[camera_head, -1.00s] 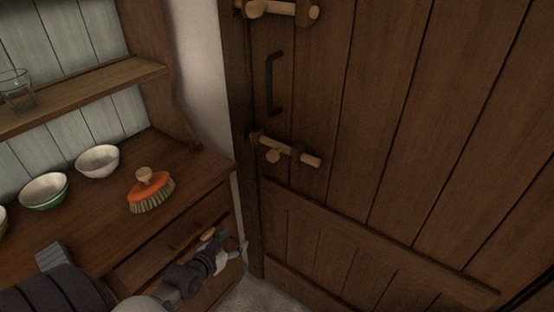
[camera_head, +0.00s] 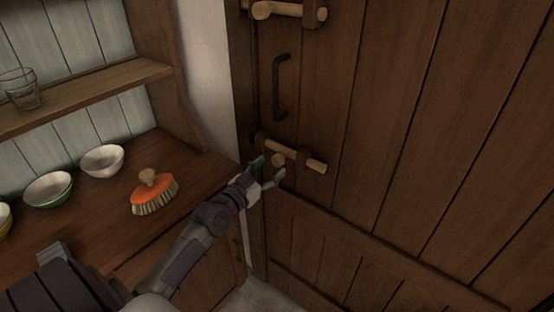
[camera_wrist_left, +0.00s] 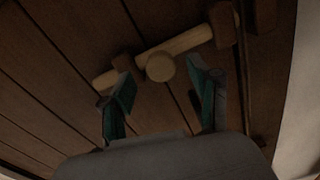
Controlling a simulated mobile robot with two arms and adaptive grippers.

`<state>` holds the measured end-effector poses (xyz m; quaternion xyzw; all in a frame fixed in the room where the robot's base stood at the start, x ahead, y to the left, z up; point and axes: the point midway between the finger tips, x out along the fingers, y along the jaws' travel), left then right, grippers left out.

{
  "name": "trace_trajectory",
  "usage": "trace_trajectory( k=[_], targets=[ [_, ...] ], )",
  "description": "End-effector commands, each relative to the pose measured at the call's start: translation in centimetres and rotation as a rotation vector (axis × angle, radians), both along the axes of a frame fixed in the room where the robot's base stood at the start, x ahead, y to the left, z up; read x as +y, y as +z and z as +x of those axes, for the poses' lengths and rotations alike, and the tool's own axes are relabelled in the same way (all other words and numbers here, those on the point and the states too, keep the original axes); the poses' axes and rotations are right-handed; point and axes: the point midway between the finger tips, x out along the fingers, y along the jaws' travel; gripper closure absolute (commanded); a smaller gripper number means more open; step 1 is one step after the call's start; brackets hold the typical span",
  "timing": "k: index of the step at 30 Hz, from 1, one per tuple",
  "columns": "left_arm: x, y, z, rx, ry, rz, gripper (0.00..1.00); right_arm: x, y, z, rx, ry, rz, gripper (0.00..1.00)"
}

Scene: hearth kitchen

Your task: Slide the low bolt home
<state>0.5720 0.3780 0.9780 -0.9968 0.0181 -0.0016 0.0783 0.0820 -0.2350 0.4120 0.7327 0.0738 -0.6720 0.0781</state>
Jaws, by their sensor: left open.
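The low bolt (camera_head: 312,162) is a pale wooden bar lying across dark brackets on the plank door, with a round knob (camera_head: 278,160) on its front. My left gripper (camera_head: 268,170) is open and empty, just in front of the knob at the bolt's left part. In the left wrist view, the bolt (camera_wrist_left: 186,42) runs slantwise beyond the two green-padded fingers (camera_wrist_left: 160,90). The knob (camera_wrist_left: 160,67) shows between the fingertips; I cannot tell whether either finger touches it. Whether the bolt's end enters a keeper is unclear. My right gripper is out of view.
A black door handle (camera_head: 279,88) and an upper wooden bolt (camera_head: 288,10) sit above. At left, a dresser (camera_head: 190,160) carries an orange brush (camera_head: 155,192) and several bowls, with a glass (camera_head: 20,88) on its shelf. The door right of the bolt is clear.

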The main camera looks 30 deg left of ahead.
Motion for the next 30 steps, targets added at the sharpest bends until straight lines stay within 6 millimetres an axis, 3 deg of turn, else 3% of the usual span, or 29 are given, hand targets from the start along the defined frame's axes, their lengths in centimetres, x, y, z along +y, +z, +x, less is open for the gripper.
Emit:
trace_trajectory(
  k=[7, 19, 30],
  targets=[
    [-0.1, 0.0, 3.3, 0.000, 0.000, -0.001, 0.38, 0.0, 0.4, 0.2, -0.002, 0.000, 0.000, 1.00],
    [-0.2, -0.1, 4.0, 0.001, -0.001, 0.000, 0.38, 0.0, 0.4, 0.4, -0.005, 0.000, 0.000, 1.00],
    [-0.2, -0.1, 4.0, 0.001, 0.000, 0.000, 1.00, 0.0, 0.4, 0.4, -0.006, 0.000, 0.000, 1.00]
  ],
)
